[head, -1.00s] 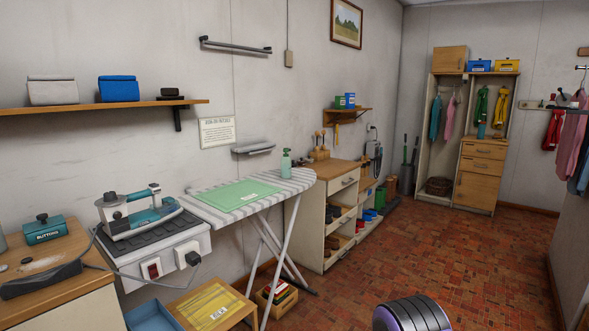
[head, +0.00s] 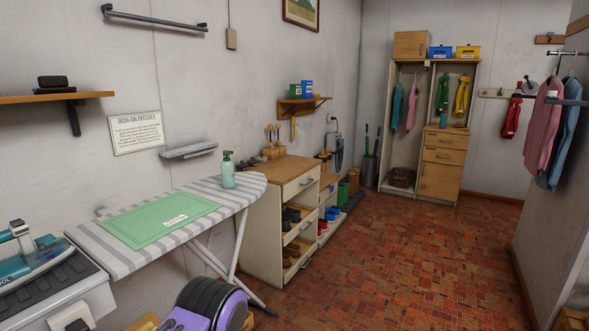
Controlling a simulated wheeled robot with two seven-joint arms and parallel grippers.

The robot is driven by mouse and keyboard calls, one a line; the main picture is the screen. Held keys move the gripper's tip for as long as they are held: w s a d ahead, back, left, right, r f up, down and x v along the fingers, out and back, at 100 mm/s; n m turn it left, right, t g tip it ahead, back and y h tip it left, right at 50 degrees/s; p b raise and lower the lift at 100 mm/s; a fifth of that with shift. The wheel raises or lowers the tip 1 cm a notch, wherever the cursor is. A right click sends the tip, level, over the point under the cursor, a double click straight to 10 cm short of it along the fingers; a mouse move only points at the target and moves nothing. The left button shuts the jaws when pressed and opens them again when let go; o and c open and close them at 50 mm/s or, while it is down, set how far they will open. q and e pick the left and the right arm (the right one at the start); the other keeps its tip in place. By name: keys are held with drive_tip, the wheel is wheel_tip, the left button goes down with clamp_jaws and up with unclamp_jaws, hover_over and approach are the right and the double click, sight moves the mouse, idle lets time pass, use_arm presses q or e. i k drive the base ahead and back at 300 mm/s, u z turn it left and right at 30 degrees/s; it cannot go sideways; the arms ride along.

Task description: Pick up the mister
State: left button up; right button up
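Neither of my grippers is in view.
A green mat (head: 160,220) lies on the board. An iron (head: 30,260) rests at the lower left. A wooden-topped shoe cabinet (head: 285,172) stands behind the board's far end. The brick-tiled floor (head: 400,250) to the right is clear.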

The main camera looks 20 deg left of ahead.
sight(227, 174)
drive_tip(key=z, duration=0.3)
drive_tip(key=i, duration=1.2)
drive_tip(key=u, duration=0.3)
drive_tip(key=i, duration=1)
drive_tip(key=u, duration=0.65)
